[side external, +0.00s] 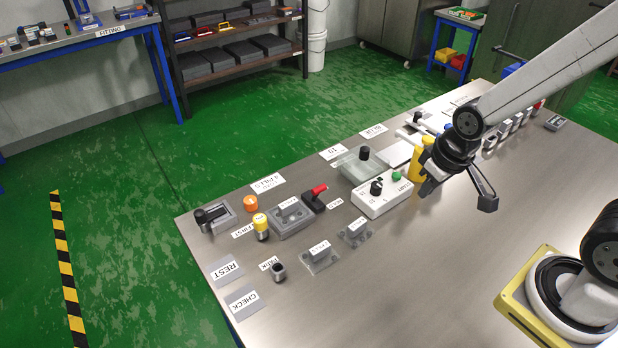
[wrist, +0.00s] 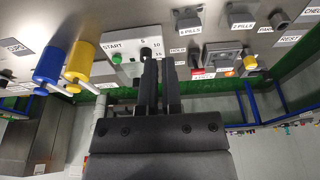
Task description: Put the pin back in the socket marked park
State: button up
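The label PARK (side external: 269,264) lies near the front left of the bench, and a short dark cylindrical socket (side external: 278,272) stands beside it. The label PARK also shows at the upper right of the wrist view (wrist: 265,29). A yellow-topped upright piece (side external: 261,226) stands by the FIRST label; I cannot tell whether it is the pin. My gripper (side external: 428,188) is above the bench by the START box, well to the right of the socket. In the wrist view its two dark fingers (wrist: 160,62) stand a narrow gap apart, with nothing visible between them.
The white START box (side external: 383,199) has a dial and green button. A yellow cylinder (wrist: 78,62) and blue cylinder (wrist: 50,66) stand near my gripper. The bench's front middle is clear.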

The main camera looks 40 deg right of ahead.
jog(key=o, duration=0.7)
jog(key=shift+w, duration=0.15)
jog(key=shift+o, duration=1)
jog(key=shift+w+a, duration=0.15)
jog(key=shift+w, duration=0.15)
jog(key=g, duration=0.3)
send_over(259, 218)
jog(key=f, duration=0.5)
jog(key=shift+d+f, duration=0.2)
jog(key=shift+f, duration=0.15)
jog(key=shift+a+f, duration=0.1)
jog(key=shift+a, duration=0.05)
jog(key=shift+f, duration=0.15)
jog(key=shift+f, duration=4.35)
